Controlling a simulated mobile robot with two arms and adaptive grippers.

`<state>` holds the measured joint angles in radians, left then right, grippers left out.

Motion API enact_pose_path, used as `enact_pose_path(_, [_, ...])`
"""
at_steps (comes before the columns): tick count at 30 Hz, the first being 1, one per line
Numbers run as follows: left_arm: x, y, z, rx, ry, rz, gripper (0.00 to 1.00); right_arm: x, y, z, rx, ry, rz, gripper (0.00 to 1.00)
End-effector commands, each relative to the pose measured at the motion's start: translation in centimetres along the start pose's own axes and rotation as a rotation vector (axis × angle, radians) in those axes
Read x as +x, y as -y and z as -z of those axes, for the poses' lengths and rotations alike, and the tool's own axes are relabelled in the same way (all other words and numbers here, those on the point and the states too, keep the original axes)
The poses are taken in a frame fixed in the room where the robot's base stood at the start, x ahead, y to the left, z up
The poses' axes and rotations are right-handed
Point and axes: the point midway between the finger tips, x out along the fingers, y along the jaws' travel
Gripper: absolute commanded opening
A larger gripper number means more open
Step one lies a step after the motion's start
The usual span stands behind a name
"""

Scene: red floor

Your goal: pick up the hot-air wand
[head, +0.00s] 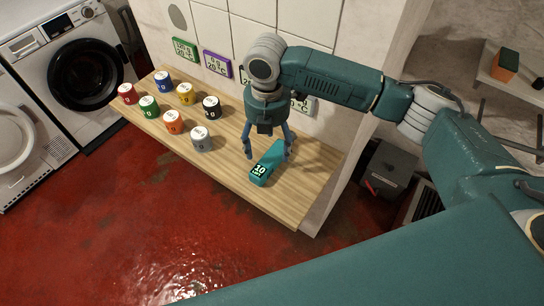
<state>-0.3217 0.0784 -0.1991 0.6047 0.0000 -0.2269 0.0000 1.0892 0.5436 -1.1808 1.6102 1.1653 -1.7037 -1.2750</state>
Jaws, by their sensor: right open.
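A teal block-like tool with a small display reading 10, which looks like the hot-air wand (261,172), lies on the wooden shelf (222,170) towards its right end. My right gripper (268,152) points down over it from above. Its fingers are open and spread on either side of the tool's far part, with nothing gripped. The gripper and fingers partly hide the far end of the tool. I cannot tell whether the fingers touch it. My left gripper is not in view.
Several coloured numbered pots (173,122) stand on the left part of the shelf. Labelled displays (217,63) are on the tiled wall behind. A washing machine (84,70) stands at left. A grey box (388,166) is right of the shelf. Red floor lies in front.

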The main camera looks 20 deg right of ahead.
Motion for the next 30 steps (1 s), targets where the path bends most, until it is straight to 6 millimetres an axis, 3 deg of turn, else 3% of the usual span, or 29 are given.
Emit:
enact_pose_path(2, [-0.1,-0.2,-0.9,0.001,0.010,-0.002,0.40,0.5,0.0,0.0,0.001,0.000,0.000,0.72])
enact_pose_path(4, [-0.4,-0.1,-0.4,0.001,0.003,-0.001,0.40,1.0,0.1,-0.1,0.001,-0.001,0.001,0.72])
enact_pose_path(12, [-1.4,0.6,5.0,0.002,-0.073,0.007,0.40,4.9,0.2,-0.2,0.001,-0.001,0.002,0.72])
enact_pose_path(16, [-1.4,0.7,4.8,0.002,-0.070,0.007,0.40,5.5,0.1,-0.3,0.000,0.001,-0.002,0.72])
enact_pose_path(21, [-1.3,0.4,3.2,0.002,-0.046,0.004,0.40,5.6,0.1,-0.3,0.000,0.001,-0.002,0.72])
enact_pose_path(22, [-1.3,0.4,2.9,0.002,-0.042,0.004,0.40,5.6,0.1,-0.3,0.000,0.001,-0.002,0.70])
enact_pose_path(28, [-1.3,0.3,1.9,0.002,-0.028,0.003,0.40,5.5,0.1,-0.3,0.000,0.001,-0.002,0.30])
enact_pose_path(30, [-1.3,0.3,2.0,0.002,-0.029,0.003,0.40,5.5,0.1,-0.3,0.000,0.001,-0.002,0.26])
